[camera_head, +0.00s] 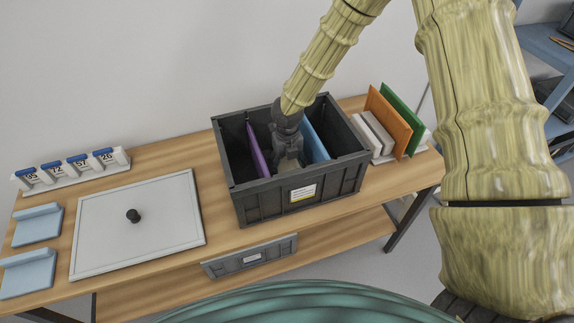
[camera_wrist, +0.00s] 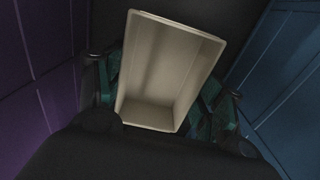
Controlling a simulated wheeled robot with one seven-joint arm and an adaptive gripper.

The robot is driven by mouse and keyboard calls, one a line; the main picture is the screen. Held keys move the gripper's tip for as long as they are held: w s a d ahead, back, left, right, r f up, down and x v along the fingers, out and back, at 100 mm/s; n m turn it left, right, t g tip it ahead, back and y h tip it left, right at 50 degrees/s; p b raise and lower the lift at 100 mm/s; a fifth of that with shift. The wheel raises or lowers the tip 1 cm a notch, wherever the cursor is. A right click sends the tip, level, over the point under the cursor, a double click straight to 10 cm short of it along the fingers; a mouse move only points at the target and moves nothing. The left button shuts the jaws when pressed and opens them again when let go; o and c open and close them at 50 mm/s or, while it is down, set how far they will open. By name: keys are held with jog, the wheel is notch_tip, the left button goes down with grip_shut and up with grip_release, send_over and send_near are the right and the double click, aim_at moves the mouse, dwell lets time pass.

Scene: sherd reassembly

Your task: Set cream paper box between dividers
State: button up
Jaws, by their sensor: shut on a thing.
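The cream paper box (camera_wrist: 168,70) is an open-topped box, held between the fingers of my gripper (camera_wrist: 165,98) in the wrist view. It is slightly tilted in that picture. In the head view my gripper (camera_head: 288,158) reaches down into the dark grey crate (camera_head: 256,213), and the box is mostly hidden there. A purple divider (camera_head: 257,150) stands in the crate to the left of my gripper and a blue divider (camera_head: 314,142) to the right. Both dividers show in the wrist view, purple (camera_wrist: 38,80) at left and blue (camera_wrist: 283,85) at right. Whether the box touches the crate floor cannot be told.
Orange (camera_head: 387,120) and green (camera_head: 402,118) panels stand in a rack right of the crate, with white pieces beside them. Numbered tags (camera_head: 70,168) and light blue holders (camera_head: 37,225) are further left.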

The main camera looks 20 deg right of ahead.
jog(key=shift+f, duration=0.15)
jog(key=o, duration=0.9)
notch_tip(320, 180, up, 12)
jog(key=shift+r+b, duration=0.2)
jog(key=shift+b, duration=0.4)
